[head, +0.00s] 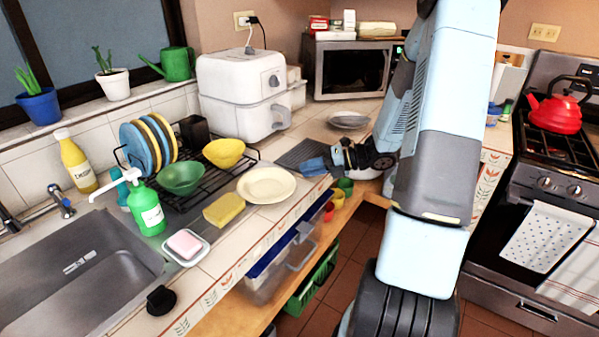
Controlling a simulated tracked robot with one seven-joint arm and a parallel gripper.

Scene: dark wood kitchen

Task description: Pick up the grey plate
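The grey plate (349,120) lies on the tiled counter in front of the microwave, with a clear view of most of its top. My gripper (328,162) is low over the counter, nearer the camera than the plate and apart from it in the picture. The gripper points left, over the edge of a dark grey mat. A small blue shape (313,167) shows at its tip; I cannot tell whether it is a finger or a separate thing. The fingers are too small and too covered to show their opening.
A microwave (352,68) stands behind the plate, and a white air fryer (243,92) to the left. A cream plate (266,185), a yellow bowl (224,152) and a green bowl (181,178) are nearer. Small coloured cups (344,187) sit below the counter's front edge.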

